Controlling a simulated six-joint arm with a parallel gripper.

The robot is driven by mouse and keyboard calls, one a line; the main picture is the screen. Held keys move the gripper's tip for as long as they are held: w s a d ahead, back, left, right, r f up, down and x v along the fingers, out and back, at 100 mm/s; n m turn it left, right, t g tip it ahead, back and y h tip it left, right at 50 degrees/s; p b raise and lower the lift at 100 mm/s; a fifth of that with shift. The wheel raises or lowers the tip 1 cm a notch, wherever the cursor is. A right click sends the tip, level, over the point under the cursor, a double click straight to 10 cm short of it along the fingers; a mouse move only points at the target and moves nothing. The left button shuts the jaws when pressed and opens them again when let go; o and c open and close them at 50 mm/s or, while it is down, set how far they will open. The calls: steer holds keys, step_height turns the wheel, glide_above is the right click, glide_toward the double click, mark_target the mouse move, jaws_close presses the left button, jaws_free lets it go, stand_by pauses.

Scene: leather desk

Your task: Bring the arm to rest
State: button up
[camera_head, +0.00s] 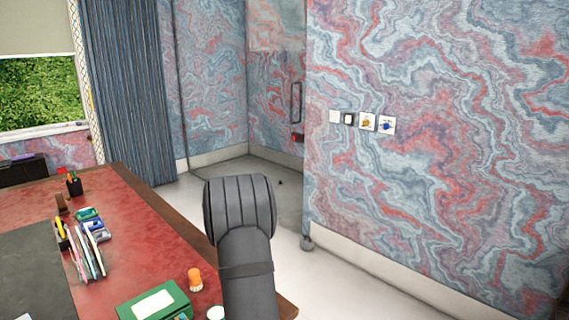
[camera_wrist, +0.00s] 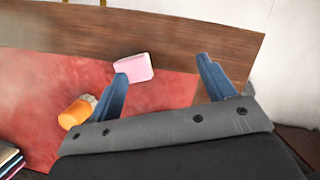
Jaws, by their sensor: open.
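My gripper (camera_wrist: 166,85) shows in the wrist view with its two blue-grey fingers spread wide apart. It is open, and nothing is between the fingers. The fingers are over the red leather desk top and its brown wooden edge. In the head view, part of my dark grey arm rises at the desk's right edge, and the gripper cannot be made out there. A pink and white block (camera_wrist: 133,68) lies on the desk by the left finger. An orange bottle (camera_wrist: 77,111) is left of that finger.
The red desk (camera_head: 125,215) fills the lower left of the head view. A pen cup (camera_head: 74,185) stands at the back. Marbled walls (camera_head: 430,190) and open floor are to the right.

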steer(key=s+d+r, duration=0.2)
steer(key=d+r, duration=0.2)
steer(key=d, duration=0.2)
steer(key=s+a+r+n, duration=0.1)
steer(key=s+a, duration=0.3)
steer(key=a, duration=0.8)
steer(key=s+a+r+n+y, duration=0.1)
steer(key=s+a, duration=0.4)
steer(key=a, duration=0.8)
steer(key=s+a+r+n, duration=0.1)
steer(key=s+a+n, duration=0.2)
steer(key=a, duration=1)
steer(key=shift+s+a+r, duration=0.2)
steer(key=shift+s+r, duration=0.1)
steer(key=shift+s, duration=0.65)
steer(key=shift+o, duration=0.3)
